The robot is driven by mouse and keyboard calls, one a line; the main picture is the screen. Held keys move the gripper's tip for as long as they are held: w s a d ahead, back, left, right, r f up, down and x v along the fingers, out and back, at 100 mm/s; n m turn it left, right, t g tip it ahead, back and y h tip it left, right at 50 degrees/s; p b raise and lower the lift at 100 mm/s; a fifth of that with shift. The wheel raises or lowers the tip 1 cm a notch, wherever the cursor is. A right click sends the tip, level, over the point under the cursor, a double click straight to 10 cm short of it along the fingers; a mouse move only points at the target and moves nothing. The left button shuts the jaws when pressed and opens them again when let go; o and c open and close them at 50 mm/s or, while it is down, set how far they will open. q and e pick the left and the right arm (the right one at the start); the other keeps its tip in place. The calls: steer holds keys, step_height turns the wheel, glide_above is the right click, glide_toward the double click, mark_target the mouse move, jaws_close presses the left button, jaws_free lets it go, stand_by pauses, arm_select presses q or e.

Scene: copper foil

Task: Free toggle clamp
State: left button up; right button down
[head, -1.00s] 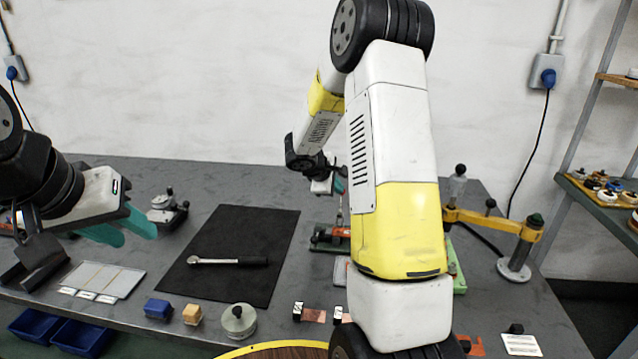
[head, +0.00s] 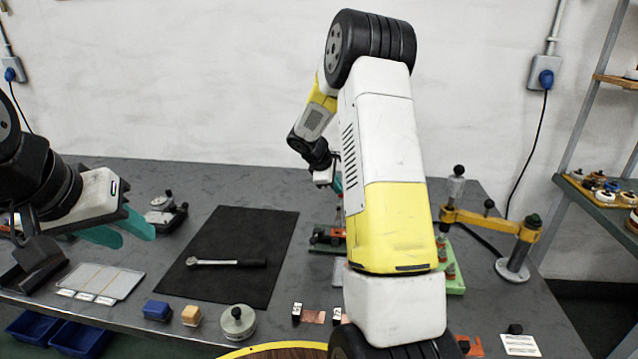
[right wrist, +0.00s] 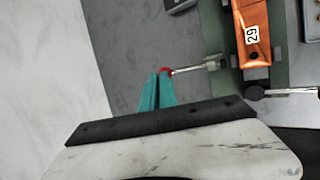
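In the right wrist view an orange block labelled 29 (right wrist: 256,35) sits on a green base (right wrist: 213,22). A metal lever (right wrist: 195,67) with a red tip (right wrist: 166,71) sticks out from it to the left. My right gripper's (right wrist: 160,74) teal fingers are close together at the red tip; contact is unclear. My left gripper (head: 131,234) is open and empty over the left of the bench.
A ratchet wrench (head: 225,263) lies on the black mat (head: 220,285). A blue block (head: 157,309), a wooden block (head: 191,315) and a round weight (head: 237,321) stand along the front edge. A yellow arm fixture (head: 490,220) stands to the right.

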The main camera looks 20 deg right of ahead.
steer(key=shift+s+f, duration=0.1)
steer(key=w+d+r+v, duration=0.1)
steer(key=v, duration=1.4)
steer(key=s+a+r+m+t+y, duration=0.1)
steer(key=s+a+r+m+y, duration=0.1)
steer(key=s, duration=0.8)
steer(key=s+a+r+m+y, duration=0.2)
steer(key=s+a+m, duration=0.3)
steer(key=s, duration=0.5)
steer(key=s+a+r+m+t+y, duration=0.1)
steer(key=s+a+m+y, duration=0.3)
steer(key=s, duration=0.7)
steer(key=shift+a+r+t, duration=0.2)
steer(key=shift+r+t, duration=0.1)
steer(key=shift+r, duration=0.15)
steer(key=shift+s+d, duration=0.15)
